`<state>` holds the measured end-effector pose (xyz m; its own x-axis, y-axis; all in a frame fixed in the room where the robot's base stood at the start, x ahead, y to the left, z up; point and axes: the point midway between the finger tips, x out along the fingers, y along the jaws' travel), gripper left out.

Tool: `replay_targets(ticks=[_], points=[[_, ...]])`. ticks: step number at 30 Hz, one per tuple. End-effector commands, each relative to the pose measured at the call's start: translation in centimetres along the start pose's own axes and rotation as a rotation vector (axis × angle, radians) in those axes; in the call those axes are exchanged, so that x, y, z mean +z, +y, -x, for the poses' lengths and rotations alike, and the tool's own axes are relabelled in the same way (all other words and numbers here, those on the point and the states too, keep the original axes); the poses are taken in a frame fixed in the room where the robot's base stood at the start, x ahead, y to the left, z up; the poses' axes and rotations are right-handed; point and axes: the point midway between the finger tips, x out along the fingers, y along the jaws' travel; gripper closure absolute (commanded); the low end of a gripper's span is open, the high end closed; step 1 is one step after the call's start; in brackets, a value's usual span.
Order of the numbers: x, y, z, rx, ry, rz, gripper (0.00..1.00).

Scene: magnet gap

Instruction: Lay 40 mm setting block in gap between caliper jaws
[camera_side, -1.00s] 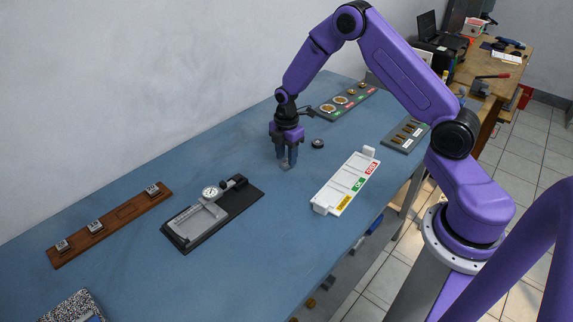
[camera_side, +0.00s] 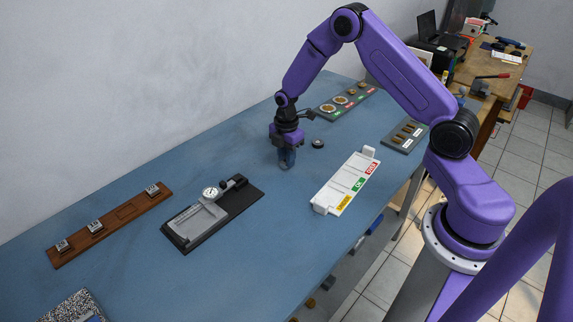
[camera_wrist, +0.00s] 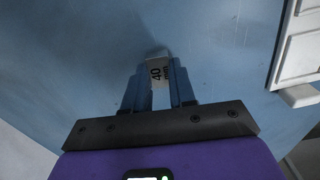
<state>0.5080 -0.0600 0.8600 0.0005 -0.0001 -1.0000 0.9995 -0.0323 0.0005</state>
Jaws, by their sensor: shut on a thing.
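The 40 mm setting block (camera_wrist: 159,72), a metal block with "40 mm" printed on it, sits between my fingertips in the wrist view. My gripper (camera_side: 286,162) is shut on it, low over or at the blue table; I cannot tell whether the block touches the table. In the side view the fingers hide most of the block. My gripper also shows in the wrist view (camera_wrist: 160,85). The caliper (camera_side: 209,211), with a round dial, lies on a black base left of and nearer than my gripper. Its jaw gap is too small to make out.
A wooden rack (camera_side: 112,222) with several small metal blocks lies at the left. A white tray (camera_side: 346,182) with coloured labels lies right of my gripper. A small black disc (camera_side: 318,143) is close by. The blue table (camera_side: 262,240) is bare in front of the caliper.

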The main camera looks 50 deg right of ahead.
Motion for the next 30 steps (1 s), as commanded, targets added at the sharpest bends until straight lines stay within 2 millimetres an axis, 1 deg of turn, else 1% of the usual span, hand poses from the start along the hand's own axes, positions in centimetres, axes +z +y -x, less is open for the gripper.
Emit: replay_targets(ticks=[3,18,22,30], points=[[0.0,0.1,0.9,0.002,0.0,0.0,1.0],[0.0,0.0,4.2,0.001,0.0,0.0,1.0],[0.0,0.0,4.6,0.001,0.0,0.001,1.0],[0.0,0.0,4.6,0.0,0.0,0.001,1.0]])
